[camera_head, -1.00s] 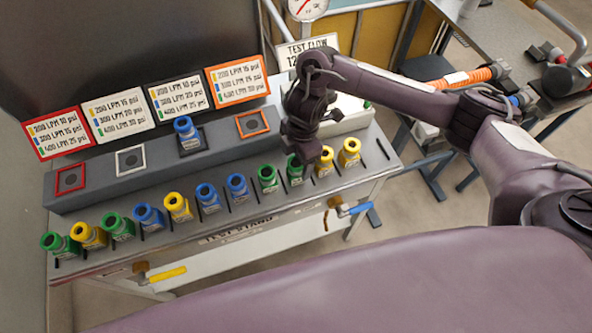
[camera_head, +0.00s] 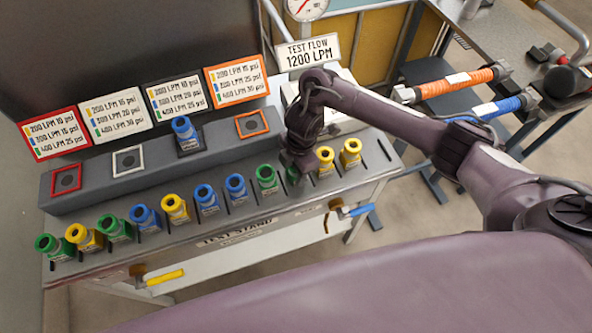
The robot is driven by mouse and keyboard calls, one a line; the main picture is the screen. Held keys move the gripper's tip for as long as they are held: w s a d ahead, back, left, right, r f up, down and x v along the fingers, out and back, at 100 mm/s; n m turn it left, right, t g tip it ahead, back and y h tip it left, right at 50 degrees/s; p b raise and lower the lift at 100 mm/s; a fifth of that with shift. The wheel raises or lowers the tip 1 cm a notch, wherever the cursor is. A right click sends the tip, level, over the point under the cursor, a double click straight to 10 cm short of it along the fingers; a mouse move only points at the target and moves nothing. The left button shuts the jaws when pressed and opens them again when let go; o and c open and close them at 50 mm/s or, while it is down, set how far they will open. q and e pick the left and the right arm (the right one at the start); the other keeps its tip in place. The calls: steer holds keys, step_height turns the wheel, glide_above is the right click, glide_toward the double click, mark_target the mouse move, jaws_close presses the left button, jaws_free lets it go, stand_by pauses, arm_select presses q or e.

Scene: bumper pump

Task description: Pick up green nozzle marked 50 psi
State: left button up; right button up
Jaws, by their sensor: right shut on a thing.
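My right gripper (camera_head: 300,170) is at the front row of nozzles on the test stand, shut on a green nozzle (camera_head: 292,175) between another green nozzle and a yellow one. The gripper hides most of the held nozzle, and its marking cannot be read. Other green nozzles stand in the row: one just left of the gripper (camera_head: 267,177) and two at the left end (camera_head: 115,228) and (camera_head: 50,245). Their psi markings are too small to read. My left gripper is not in view.
Yellow and blue nozzles fill the rest of the row, with a yellow one (camera_head: 326,160) close right of the gripper. A blue nozzle (camera_head: 184,132) stands on the raised ledge among framed square spots. Flow cards (camera_head: 237,82) and a "TEST FLOW 1200 LPM" sign (camera_head: 308,52) stand behind.

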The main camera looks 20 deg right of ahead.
steer(key=shift+c, duration=1.2)
